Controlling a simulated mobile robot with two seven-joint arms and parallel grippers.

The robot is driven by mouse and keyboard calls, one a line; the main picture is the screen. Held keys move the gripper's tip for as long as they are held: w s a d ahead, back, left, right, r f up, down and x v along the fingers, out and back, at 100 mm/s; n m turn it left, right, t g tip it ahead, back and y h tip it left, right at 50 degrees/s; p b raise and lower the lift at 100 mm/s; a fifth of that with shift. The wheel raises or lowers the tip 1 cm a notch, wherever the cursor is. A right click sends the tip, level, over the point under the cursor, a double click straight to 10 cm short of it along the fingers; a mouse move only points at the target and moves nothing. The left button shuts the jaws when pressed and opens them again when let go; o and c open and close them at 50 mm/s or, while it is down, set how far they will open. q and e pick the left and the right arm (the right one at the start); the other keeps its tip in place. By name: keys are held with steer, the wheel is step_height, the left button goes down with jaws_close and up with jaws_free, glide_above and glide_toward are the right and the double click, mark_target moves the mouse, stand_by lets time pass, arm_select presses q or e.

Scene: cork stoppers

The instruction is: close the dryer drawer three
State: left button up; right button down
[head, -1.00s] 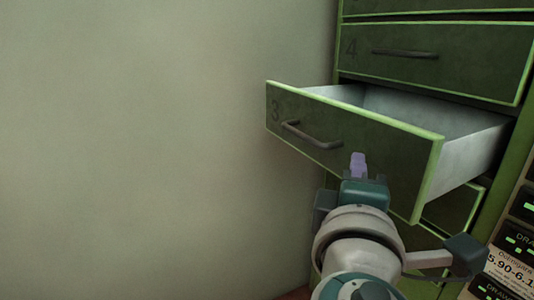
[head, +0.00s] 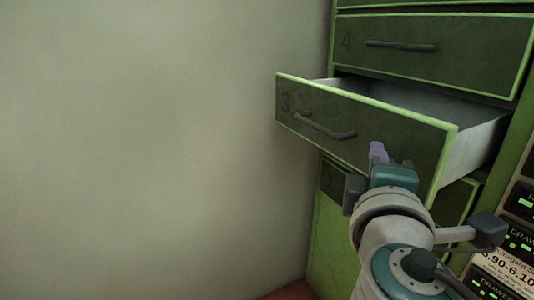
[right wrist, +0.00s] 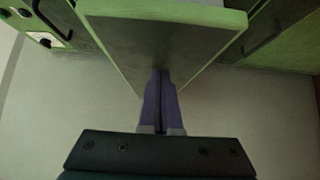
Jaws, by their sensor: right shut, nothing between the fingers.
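The dryer drawer three (head: 365,118) is a dark green drawer with bright green edges, a "3" at its left and a dark bar handle (head: 325,127). It is pulled partly out of the cabinet, and its pale interior shows. My right gripper (head: 378,150) is shut and empty, its purple fingertips at the drawer's front, right of the handle. In the right wrist view the shut fingers (right wrist: 160,95) point at the drawer front (right wrist: 160,45); they look in contact or very close. My left gripper is not in view.
Drawer four (head: 428,60), above, is shut. Below drawer three another drawer front (head: 455,204) partly shows behind my arm. A panel with green lights and labels (head: 510,245) stands at the right. A bare wall (head: 140,150) fills the left.

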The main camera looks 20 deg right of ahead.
steer(key=d, duration=0.5)
steer(key=w+d+b, duration=0.1)
steer(key=d, duration=1)
steer(key=shift+w+d, duration=0.15)
steer(key=shift+d, duration=0.15)
steer(key=shift+d+f, duration=0.1)
steer(key=shift+d, duration=0.05)
